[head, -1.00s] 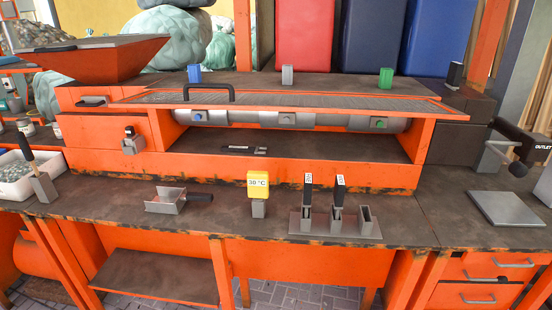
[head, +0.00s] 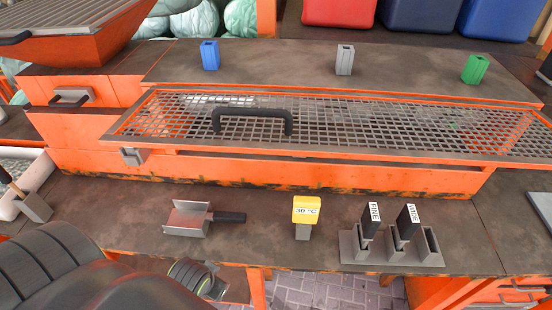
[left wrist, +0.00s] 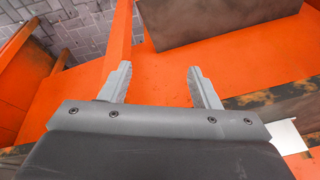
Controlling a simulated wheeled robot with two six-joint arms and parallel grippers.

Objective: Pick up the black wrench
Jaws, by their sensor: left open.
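No black wrench can be made out in the current views. The shelf under the mesh lid (head: 350,122), where a dark tool lay in the earlier head view, is hidden by the lid and the orange front. My left arm (head: 70,265) enters the head view at the bottom left, in front of the bench. My left gripper (left wrist: 161,78) is open and empty in the left wrist view, with orange panels beyond its fingers. My right gripper is not in view.
On the bench (head: 275,205) stand a grey scoop (head: 187,218) with a dark handle, a yellow 30 °C gauge (head: 306,210) and a grey holder (head: 392,250) with FINE and WIDE tools. Blue (head: 210,55), grey (head: 345,59) and green (head: 475,69) blocks stand behind the lid.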

